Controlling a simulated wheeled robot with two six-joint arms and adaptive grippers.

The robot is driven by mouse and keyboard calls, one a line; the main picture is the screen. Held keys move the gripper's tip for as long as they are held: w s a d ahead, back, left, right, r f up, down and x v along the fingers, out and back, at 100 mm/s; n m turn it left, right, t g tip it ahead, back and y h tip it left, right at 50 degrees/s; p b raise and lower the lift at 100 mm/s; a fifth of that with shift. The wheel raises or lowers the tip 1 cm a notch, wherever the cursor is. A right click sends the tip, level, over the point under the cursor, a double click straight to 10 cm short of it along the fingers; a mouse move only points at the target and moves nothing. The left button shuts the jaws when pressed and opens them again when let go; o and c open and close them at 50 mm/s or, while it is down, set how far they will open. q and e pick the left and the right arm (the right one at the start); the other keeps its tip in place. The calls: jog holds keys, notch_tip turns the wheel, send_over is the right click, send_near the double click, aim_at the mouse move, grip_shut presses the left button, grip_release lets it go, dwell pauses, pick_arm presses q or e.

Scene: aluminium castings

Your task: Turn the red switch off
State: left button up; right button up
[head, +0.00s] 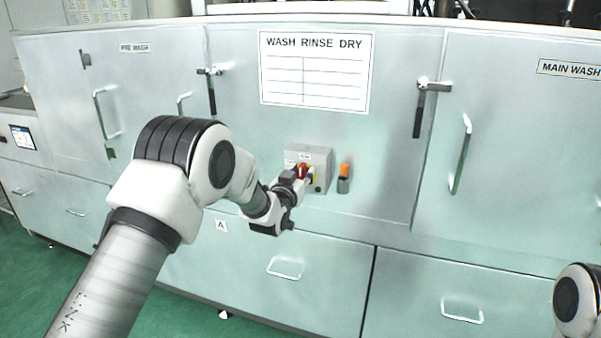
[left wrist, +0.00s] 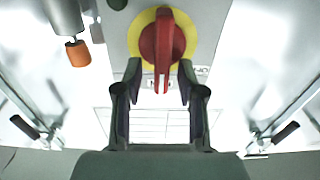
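The red switch (head: 302,171) is a rotary knob on a yellow round plate, on a grey box (head: 321,160) fixed to the washer's front panel. In the left wrist view the red switch (left wrist: 164,38) shows large, its long handle lying nearly vertical in that picture. My left gripper (head: 296,184) is at the box, in front of the switch. In the left wrist view its two fingers (left wrist: 160,70) are apart, one on each side of the handle's end, with gaps visible. They do not appear to touch the handle. My right gripper is out of view.
An orange-topped grey cylinder (head: 344,172) is on the panel just right of the box; it also shows in the left wrist view (left wrist: 77,52). A wash-rinse-dry sign (head: 314,98) is above. Door latches and handles (head: 461,155) stick out from the panel. Drawers (head: 285,268) are below.

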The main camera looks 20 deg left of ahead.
pick_arm(q)
grip_shut()
jog(key=shift+a+f+n, duration=0.1)
jog(key=shift+a+n, duration=0.05)
jog(key=shift+n, duration=0.25)
jog(key=n+b, duration=0.1)
jog(key=n, duration=0.4)
jog(key=a+f+n+b, duration=0.1)
jog(key=n+b, duration=0.1)
jog(key=n, duration=0.4)
jog(key=a+f+n+b, duration=0.1)
jog(key=n+b, duration=0.1)
jog(key=n, duration=0.4)
dwell(0.5)
